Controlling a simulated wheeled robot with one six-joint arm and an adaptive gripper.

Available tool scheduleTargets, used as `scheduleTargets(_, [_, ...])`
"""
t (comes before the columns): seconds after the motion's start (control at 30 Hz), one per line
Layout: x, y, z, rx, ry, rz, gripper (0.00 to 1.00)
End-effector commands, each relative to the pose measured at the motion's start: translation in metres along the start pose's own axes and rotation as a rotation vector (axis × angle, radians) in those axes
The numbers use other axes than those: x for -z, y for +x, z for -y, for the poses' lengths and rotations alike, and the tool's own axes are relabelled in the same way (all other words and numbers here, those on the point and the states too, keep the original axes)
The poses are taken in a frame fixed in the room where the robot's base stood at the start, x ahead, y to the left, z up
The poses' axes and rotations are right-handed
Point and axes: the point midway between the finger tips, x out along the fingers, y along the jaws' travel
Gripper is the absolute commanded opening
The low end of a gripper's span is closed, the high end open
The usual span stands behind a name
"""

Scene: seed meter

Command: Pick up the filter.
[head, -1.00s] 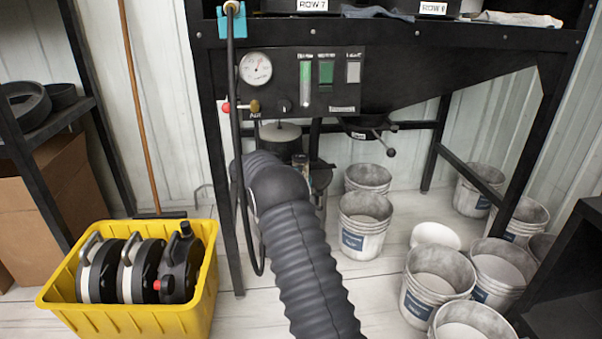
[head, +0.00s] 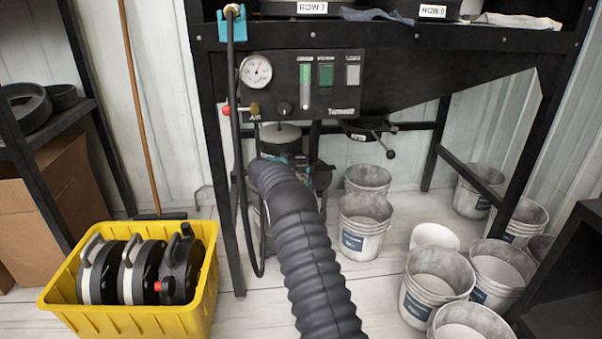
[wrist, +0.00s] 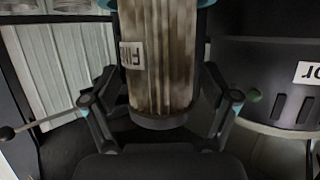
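My gripper (wrist: 165,75) is open, with one finger on each side of the filter. Small gaps seem to show between the fingers and the pleats; I cannot tell whether either touches. In the head view my dark ribbed arm reaches under the machine and hides most of the filter and gripper.
A dark canister with a white label (wrist: 308,72) stands close by in the wrist view. The machine's control panel (head: 310,83) and a hanging black hose (head: 238,150) are near my arm. Several buckets (head: 364,226) stand right; a yellow bin (head: 130,318) stands left.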

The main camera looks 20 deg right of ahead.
Motion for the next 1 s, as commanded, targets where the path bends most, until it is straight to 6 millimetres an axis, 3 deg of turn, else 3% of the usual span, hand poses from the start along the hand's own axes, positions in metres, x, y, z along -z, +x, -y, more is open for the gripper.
scheduleTargets(0.03, [0.0,0.0,0.0,0.0,0.0,0.0,0.66])
scheduleTargets(0.2, [0.0,0.0,0.0,0.0,0.0,0.0,0.23])
scheduleTargets(0.23, [0.0,0.0,0.0,0.0,0.0,0.0,0.21])
scheduleTargets(0.57, [0.003,-0.001,0.0,0.0,0.001,-0.001,0.21])
scheduleTargets(0.9, [0.035,-0.013,0.0,0.001,0.004,-0.002,0.21])
scheduleTargets(1.0, [0.032,-0.018,-0.005,0.0,-0.001,0.0,0.21])
